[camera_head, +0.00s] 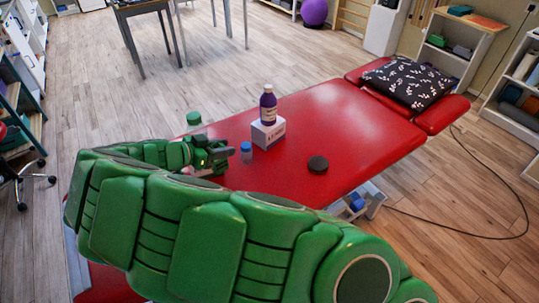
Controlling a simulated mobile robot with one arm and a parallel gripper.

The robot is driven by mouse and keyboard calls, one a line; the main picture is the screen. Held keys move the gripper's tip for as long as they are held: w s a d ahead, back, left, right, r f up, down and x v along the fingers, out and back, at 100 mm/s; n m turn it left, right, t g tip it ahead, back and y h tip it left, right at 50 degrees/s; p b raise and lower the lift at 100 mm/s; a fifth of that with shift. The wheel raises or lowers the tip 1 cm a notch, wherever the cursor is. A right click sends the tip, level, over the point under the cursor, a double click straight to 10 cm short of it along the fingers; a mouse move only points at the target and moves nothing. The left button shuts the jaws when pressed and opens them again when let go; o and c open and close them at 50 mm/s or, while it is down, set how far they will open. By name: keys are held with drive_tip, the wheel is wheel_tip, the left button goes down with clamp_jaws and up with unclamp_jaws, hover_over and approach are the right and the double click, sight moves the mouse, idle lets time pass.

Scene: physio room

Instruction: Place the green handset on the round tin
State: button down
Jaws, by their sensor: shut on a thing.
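The round tin (318,164) is a dark, low disc lying flat on the red treatment table. My gripper (222,153) is at the end of my green arm, over the left part of the table, left of the tin and apart from it. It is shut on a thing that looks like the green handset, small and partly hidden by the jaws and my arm. The handset's outline is hard to tell from my green arm. Nothing lies on top of the tin.
The surface around the tin is clear.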

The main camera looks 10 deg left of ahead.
wheel_tip(320, 180, up, 11)
drive_tip(key=shift+r, duration=0.1)
drive_tip(key=w+d+r+n+t+y, duration=0.1)
drive_tip(key=w+d+n+t+y, duration=0.15)
drive_tip(key=w+d, duration=0.75)
drive_tip(key=w+d+r+n+t+y, duration=0.1)
drive_tip(key=w+d+n+y, duration=0.3)
drive_tip(key=w+d, duration=0.55)
drive_tip(key=w+d+f+n+y, duration=0.2)
drive_tip(key=w+d+n+y, duration=0.15)
drive_tip(key=d+y, duration=0.2)
drive_tip(key=s+d+n+g+y, duration=0.2)
drive_tip(key=s+n+y, duration=0.15)
drive_tip(key=s, duration=0.35)
drive_tip(key=s+d+n+g+y, duration=0.3)
drive_tip(key=s+n, duration=0.1)
drive_tip(key=s, duration=0.2)
wheel_tip(320, 180, down, 14)
drive_tip(key=r, duration=0.1)
drive_tip(key=shift+m+t, duration=0.25)
drive_tip(key=shift+t, duration=0.1)
drive_tip(key=shift+w+a+f, duration=0.45)
drive_tip(key=shift+w+f, duration=1.8)
drive_tip(key=shift+w, duration=0.05)
drive_tip(key=shift+w+a+f, duration=0.4)
drive_tip(key=shift+w+f, duration=1.9)
drive_tip(key=shift+w, duration=0.05)
drive_tip(key=shift+w+a+f, duration=0.45)
drive_tip(key=shift+w+f, duration=1.8)
drive_tip(key=shift+w, duration=0.05)
